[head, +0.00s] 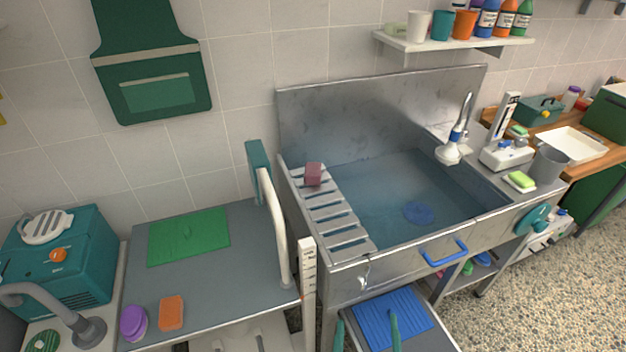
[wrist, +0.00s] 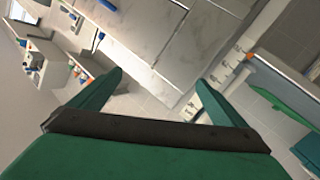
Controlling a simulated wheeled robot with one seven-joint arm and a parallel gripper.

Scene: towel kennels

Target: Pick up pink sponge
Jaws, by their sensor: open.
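The pink sponge (head: 314,172), a small dull-pink block, sits on the slatted metal rack (head: 330,214) along the left side of the sink, near its back end. My gripper (head: 367,325) shows at the bottom edge of the head view, in front of the sink and well apart from the sponge. In the wrist view my gripper (wrist: 160,84) has its two green fingers spread wide with nothing between them. I cannot make out the pink sponge in the wrist view.
The sink basin (head: 480,212) holds bluish water. A white curved post with a teal top (head: 277,225) stands just left of the rack. An orange sponge (head: 171,313) and a purple round item (head: 133,323) lie on the grey table. A tap (head: 455,140) rises at the right.

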